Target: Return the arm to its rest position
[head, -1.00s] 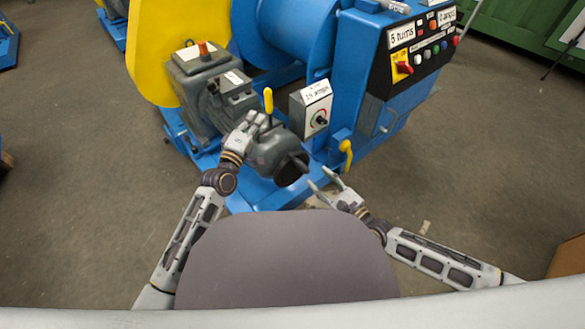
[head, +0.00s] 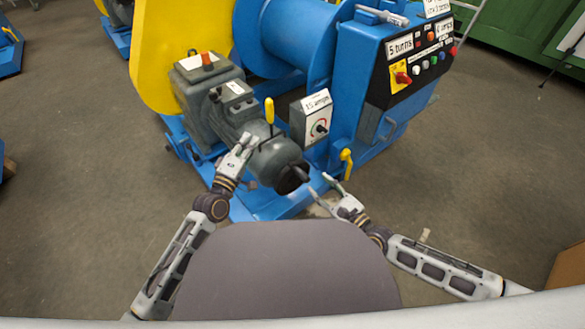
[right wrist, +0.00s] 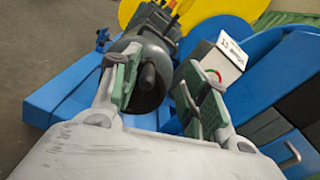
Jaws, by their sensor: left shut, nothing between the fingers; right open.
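My left gripper (head: 244,145) is shut and empty, just left of the yellow lever (head: 269,110) on the grey motor (head: 273,161); I cannot tell whether it touches the motor housing. My right gripper (head: 325,186) is open, near the motor's dark shaft end (head: 301,172). In the right wrist view the right gripper (right wrist: 160,88) has its fingers spread, with the shaft end (right wrist: 148,76) seen between them. No object is held. Both arms reach forward from the lower part of the head view.
The blue machine has a drum (head: 290,35), a yellow guard (head: 160,50), a dial box (head: 317,118), a button panel (head: 420,57) and a yellow-handled valve (head: 346,160). Bare floor (head: 480,170) lies to the right. A brown box (head: 568,263) stands at the lower right.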

